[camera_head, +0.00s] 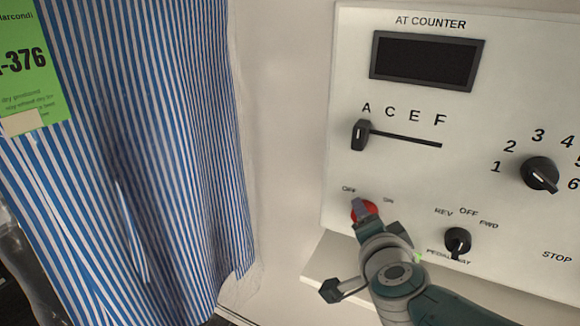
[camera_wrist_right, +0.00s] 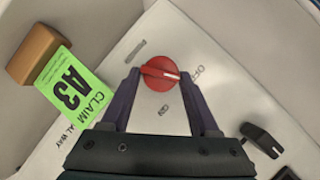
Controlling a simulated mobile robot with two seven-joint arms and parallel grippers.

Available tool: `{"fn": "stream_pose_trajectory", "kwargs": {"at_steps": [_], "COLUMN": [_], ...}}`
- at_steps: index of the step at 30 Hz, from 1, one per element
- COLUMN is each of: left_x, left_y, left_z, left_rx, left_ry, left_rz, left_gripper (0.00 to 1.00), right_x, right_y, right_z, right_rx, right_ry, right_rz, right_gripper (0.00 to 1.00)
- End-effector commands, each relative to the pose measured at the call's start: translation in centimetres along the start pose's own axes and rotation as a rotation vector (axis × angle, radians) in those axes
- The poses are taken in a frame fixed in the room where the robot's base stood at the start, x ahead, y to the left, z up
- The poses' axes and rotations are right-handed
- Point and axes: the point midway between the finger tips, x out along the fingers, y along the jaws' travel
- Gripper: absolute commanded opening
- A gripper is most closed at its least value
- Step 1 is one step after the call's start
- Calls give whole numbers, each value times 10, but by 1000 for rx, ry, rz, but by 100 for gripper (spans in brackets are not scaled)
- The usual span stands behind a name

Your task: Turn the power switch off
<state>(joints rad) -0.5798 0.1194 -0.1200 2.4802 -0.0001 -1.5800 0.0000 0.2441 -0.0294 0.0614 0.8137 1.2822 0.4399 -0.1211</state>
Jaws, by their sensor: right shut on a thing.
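The power switch is a red round knob (camera_head: 372,207) low on the white control panel (camera_head: 350,70), between the printed words OFF and ON. It also shows in the right wrist view as a red knob (camera_wrist_right: 155,82) with a white line across it. The line's white end points toward the word OFF. My right gripper (camera_head: 362,208) comes in from below right and covers part of the knob in the head view. In the right wrist view its two fingers (camera_wrist_right: 159,76) are shut on the knob, one on each side. My left gripper is not in view.
The panel has a dark display (camera_head: 425,60), a slider (camera_head: 361,135), a numbered dial (camera_head: 540,174) and a REV/OFF/FWD knob (camera_head: 457,241). A blue-striped garment (camera_head: 170,120) with a green tag (camera_head: 30,90) hangs left. A green claim tag (camera_wrist_right: 75,85) touches a brown block (camera_wrist_right: 33,53).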

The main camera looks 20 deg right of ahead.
Motion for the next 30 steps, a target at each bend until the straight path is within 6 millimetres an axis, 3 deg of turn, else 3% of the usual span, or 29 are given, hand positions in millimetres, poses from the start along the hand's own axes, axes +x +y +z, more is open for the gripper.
{"fn": "stream_pose_trajectory", "kwargs": {"at_steps": [1,12,30], "left_x": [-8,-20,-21], "left_y": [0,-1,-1], "left_z": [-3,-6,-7], "left_rx": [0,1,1], "left_ry": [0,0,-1], "left_rz": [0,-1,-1], "left_gripper": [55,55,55], "right_x": [0,1,2], "right_y": [-10,-8,-6], "right_z": [-2,0,0], "right_rx": [-24,-212,-263], "right_ry": [6,25,30], "right_rz": [11,114,144], "right_gripper": [6,6,6]}}
